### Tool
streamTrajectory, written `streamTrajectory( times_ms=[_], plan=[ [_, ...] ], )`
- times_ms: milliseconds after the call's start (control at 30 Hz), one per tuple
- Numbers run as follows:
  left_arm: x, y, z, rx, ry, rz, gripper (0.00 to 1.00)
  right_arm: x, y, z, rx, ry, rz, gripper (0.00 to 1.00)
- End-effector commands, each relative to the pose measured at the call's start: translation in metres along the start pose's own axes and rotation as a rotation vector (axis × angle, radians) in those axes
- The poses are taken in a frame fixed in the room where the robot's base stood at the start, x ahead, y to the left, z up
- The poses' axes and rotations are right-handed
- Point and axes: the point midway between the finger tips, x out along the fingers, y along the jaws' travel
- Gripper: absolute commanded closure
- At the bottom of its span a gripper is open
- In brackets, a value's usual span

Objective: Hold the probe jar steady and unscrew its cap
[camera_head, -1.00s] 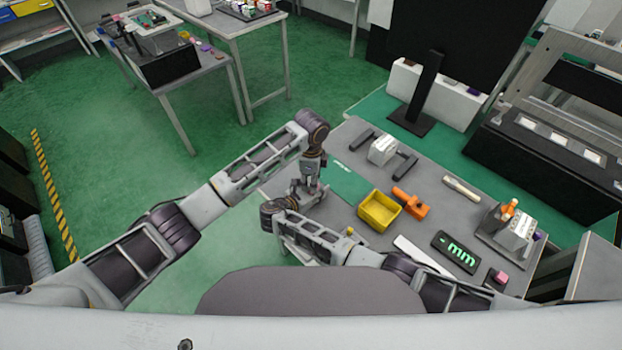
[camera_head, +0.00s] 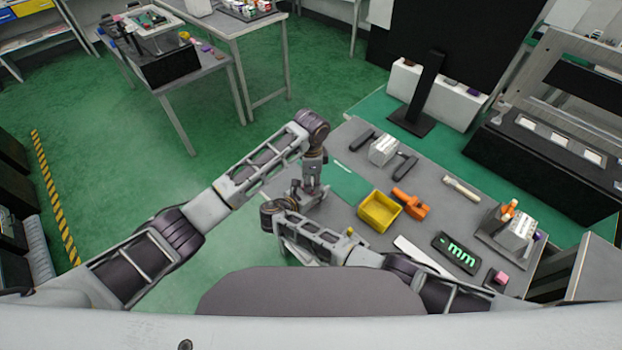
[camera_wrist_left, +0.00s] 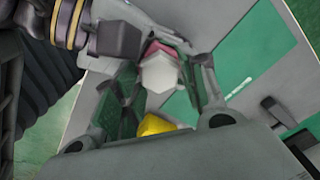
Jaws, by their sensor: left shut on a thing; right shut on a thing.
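In the left wrist view, a pale hexagonal piece (camera_wrist_left: 160,74), apparently the jar's cap, sits between the fingers of my left gripper (camera_wrist_left: 163,88). A pink-red part shows just behind it. The jar's body is mostly hidden. In the head view my left gripper (camera_head: 306,193) points down at the table's near left edge, shut on the cap. My right gripper (camera_head: 297,203) comes in low beside it, shut on what seems to be the probe jar. Its fingertips and the contact are hidden by the arms.
A yellow bin (camera_head: 379,212) and an orange tool (camera_head: 411,203) lie right of the grippers. A grey fixture with dark handles (camera_head: 383,150) stands behind. A lever fixture (camera_head: 514,230), a display (camera_head: 455,252) and a pink block (camera_head: 501,277) are farther right.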

Motion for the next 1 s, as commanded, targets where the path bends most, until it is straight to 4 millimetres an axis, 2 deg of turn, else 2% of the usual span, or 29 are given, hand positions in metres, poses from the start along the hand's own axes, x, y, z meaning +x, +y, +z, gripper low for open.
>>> streamTrajectory(
  times_ms=[1000],
  plan=[
    [-0.018, 0.000, 0.000, 0.001, 0.001, 0.000, 0.87, 0.000, 0.000, -0.001, -0.001, 0.001, 0.001, 0.91]
  ],
)
